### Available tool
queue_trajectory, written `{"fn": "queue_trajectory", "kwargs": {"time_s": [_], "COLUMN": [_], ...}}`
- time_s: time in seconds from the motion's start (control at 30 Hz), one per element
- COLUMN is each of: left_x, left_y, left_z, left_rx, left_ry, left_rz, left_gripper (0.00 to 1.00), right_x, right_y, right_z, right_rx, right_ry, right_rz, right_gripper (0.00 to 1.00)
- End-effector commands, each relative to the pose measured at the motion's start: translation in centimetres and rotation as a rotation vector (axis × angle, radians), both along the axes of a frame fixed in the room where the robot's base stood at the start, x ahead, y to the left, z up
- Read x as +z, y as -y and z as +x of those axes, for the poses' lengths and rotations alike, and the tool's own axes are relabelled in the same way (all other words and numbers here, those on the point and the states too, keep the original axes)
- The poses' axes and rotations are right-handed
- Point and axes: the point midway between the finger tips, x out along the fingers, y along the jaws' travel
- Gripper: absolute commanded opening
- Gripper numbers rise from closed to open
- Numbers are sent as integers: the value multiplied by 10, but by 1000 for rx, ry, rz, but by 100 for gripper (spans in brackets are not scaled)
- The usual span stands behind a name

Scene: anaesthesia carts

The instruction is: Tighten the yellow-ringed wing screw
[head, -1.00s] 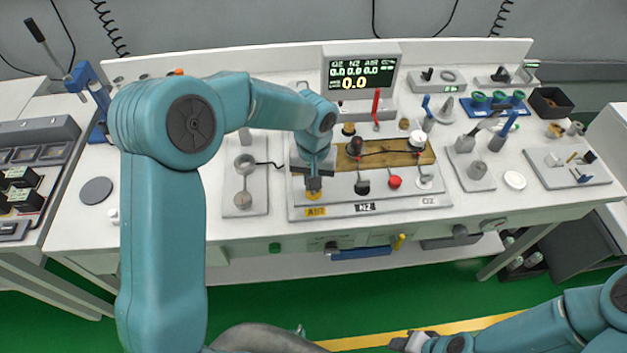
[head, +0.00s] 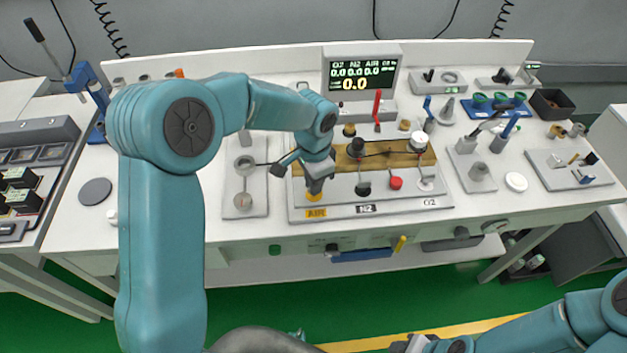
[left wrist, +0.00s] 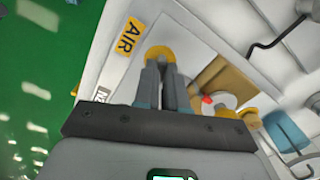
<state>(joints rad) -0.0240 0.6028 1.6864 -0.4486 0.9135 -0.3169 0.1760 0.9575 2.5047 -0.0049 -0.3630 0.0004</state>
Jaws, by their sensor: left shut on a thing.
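The yellow-ringed wing screw (head: 314,197) stands at the front left of the manifold panel, just behind the yellow AIR label (head: 316,213). My left gripper (head: 315,185) points down onto it, with its fingers shut on the wing. In the left wrist view the yellow ring (left wrist: 160,53) shows around the fingertips (left wrist: 164,76); the fingers hide most of the wing. The display (head: 359,73) reads 0.0 in its large figure. My right gripper (head: 402,345) is at the bottom edge, partly cut off and away from the table; its jaws are unclear.
A black knob (head: 363,187) and a red knob (head: 395,183) stand to the right on the same panel. A grey plate with round fittings (head: 244,201) lies to the left. A red lever (head: 377,106) rises behind the wooden strip (head: 400,160).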

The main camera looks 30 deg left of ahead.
Motion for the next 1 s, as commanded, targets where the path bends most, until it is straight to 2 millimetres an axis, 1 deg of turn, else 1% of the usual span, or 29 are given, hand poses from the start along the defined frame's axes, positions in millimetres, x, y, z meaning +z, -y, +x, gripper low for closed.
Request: {"fn": "queue_trajectory", "kwargs": {"time_s": [0.2,0.4,0.63,1.0], "left_x": [1,1,1,1], "left_y": [1,1,1,1], "left_z": [2,2,2,2], "left_rx": [-144,-229,-273,-280], "left_ry": [7,7,7,8], "left_rz": [-1,-2,-2,-2], "left_gripper": [0,0,0,0], "right_x": [1,2,3,2], "right_y": [0,0,0,0], "right_z": [0,0,0,0], "right_rx": [0,0,0,0], "right_ry": [0,0,0,0], "right_rz": [0,0,0,0], "right_gripper": [43,43,43,43]}}
